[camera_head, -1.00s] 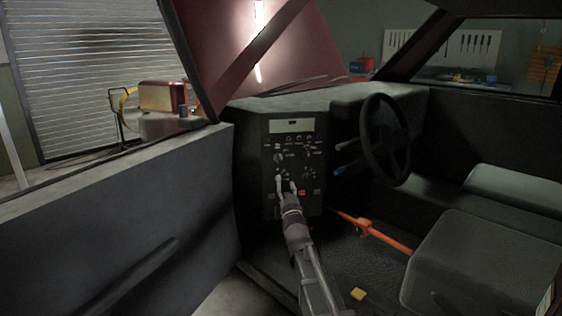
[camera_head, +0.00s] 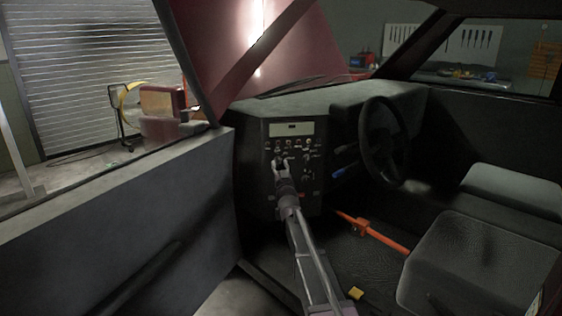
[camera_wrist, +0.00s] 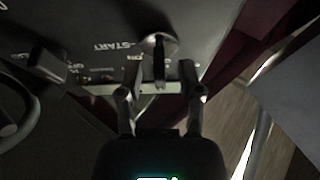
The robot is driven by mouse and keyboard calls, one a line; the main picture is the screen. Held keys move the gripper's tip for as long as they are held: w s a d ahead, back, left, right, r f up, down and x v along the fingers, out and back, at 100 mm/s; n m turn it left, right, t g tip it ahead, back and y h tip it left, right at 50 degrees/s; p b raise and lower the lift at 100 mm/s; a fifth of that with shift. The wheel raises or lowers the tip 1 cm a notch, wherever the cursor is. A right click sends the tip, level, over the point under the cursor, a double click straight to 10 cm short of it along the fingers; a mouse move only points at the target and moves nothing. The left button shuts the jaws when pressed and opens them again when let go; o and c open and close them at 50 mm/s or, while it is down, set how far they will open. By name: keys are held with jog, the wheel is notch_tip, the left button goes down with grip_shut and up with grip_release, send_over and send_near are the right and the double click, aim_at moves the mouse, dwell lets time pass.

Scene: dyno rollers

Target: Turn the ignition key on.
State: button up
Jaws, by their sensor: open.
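The ignition key (camera_wrist: 159,46) shows in the wrist view as a small metallic piece on the panel, with its grip pointing down toward me. Panel lettering by it reads START, with ON partly visible. My gripper (camera_wrist: 160,80) is open, one finger on each side of the key's lower end, with gaps visible on both sides. In the head view, my gripper (camera_head: 280,164) is in front of the black control panel (camera_head: 305,195), over its left-middle part. It hides the key there.
The steering wheel (camera_head: 384,140) and a blue lever (camera_head: 346,171) are right of the panel. An orange bar (camera_head: 372,232) crosses the footwell. The car door (camera_head: 110,220) is left of my arm, and a seat (camera_head: 470,262) is to the right.

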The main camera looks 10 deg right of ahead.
jog(key=shift+w+r, duration=0.2)
jog(key=shift+w, duration=0.3)
jog(key=shift+c, duration=0.2)
